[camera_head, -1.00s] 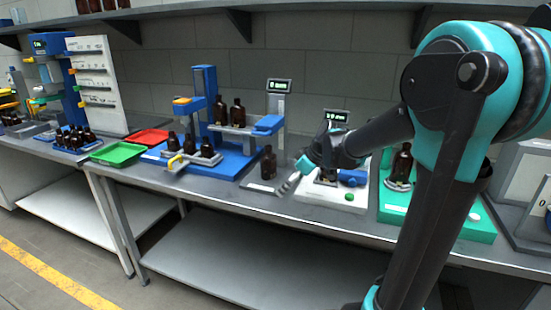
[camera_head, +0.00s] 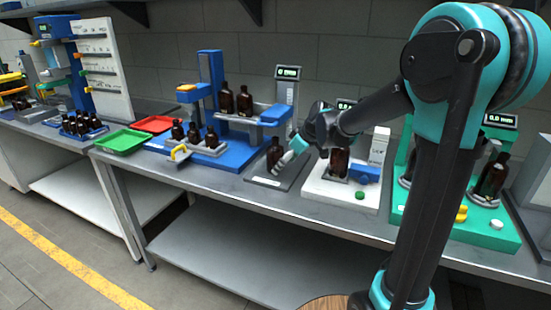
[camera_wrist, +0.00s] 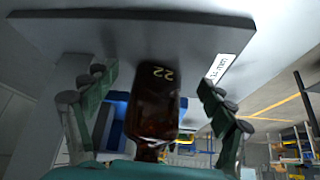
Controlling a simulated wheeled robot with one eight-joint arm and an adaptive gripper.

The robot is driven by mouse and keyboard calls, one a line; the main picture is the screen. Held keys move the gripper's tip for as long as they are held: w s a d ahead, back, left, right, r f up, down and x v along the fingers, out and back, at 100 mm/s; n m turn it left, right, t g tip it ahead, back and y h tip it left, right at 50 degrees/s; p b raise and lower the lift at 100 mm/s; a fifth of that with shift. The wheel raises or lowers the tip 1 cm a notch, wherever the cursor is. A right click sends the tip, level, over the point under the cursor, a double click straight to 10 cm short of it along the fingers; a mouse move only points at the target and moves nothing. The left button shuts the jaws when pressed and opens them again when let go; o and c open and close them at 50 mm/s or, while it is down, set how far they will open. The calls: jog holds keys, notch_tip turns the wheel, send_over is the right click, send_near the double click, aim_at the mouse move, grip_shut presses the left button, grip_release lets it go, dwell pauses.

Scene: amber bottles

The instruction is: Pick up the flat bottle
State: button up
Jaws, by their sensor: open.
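A dark amber bottle (camera_head: 274,152) stands on the grey base plate (camera_head: 262,181) of a gauge with a lit display. In the wrist view the bottle (camera_wrist: 153,100) looks flat-sided, bears the number 22, and shows upside down with its neck toward my palm. My gripper (camera_head: 283,160) reaches in from the right, close to the bottle. Its two green-padded fingers (camera_wrist: 158,82) are open, one on each side of the bottle, with visible gaps. The bottle's far side is hidden.
A white device (camera_head: 335,195) with a bottle is close on the right, and a green station (camera_head: 450,222) is farther right. The bench's front edge is near.

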aim_at(272, 161)
jog(key=w+a, duration=0.1)
jog(key=a, duration=0.2)
jog(key=w+a, duration=0.1)
jog(key=shift+w+a+f, duration=0.1)
jog(key=shift+w+a, duration=0.2)
jog(key=shift+w+a+f, duration=0.1)
jog(key=shift+f, duration=0.3)
jog(key=shift+c, duration=0.4)
jog(key=c, duration=1.4)
jog(key=shift+r, duration=0.1)
